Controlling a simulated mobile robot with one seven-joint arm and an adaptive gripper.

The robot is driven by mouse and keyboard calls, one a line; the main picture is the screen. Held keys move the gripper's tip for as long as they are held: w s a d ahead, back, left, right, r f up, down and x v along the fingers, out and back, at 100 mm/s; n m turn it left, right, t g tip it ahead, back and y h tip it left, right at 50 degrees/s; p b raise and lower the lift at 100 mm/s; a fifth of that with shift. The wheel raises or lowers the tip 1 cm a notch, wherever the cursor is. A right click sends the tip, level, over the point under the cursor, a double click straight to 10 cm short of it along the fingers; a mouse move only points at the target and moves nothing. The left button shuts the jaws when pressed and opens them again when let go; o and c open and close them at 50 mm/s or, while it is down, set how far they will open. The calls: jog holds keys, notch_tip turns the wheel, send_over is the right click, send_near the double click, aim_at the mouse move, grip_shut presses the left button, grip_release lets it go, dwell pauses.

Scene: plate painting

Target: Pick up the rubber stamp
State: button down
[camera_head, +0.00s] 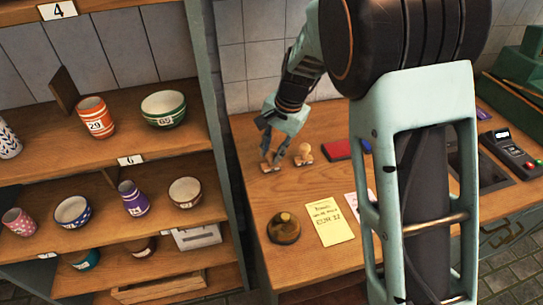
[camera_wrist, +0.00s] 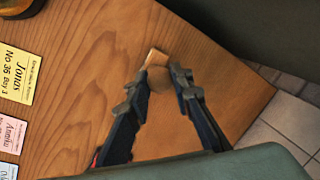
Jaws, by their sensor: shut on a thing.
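Two small rubber stamps are at the back left of the wooden counter in the head view. My gripper (camera_head: 272,158) points down at the left stamp (camera_head: 270,168), whose wooden base shows under the fingers; its handle is mostly hidden. In the wrist view, my gripper (camera_wrist: 160,82) is shut on this stamp, with its pale wooden base (camera_wrist: 155,57) showing just beyond the fingertips. I cannot tell whether the base touches the counter. The other stamp (camera_head: 304,153), with a round wooden knob, stands upright just to the right of my gripper.
A red pad (camera_head: 336,150) lies right of the stamps. A round brass-coloured object (camera_head: 284,228) and a yellow note (camera_head: 330,221) are nearer the front. The counter's edge (camera_wrist: 250,115) is close in the wrist view. Shelves of pots (camera_head: 130,158) stand at left.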

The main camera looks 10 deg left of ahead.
jog(key=shift+r, duration=0.6)
jog(key=s+d+r+b, duration=0.1)
jog(key=s+d+r, duration=0.1)
jog(key=d+r, duration=0.9)
jog(key=d, duration=0.2)
jog(key=shift+s+d+r, duration=0.25)
jog(key=shift+d+r, duration=0.1)
jog(key=shift+d, duration=0.05)
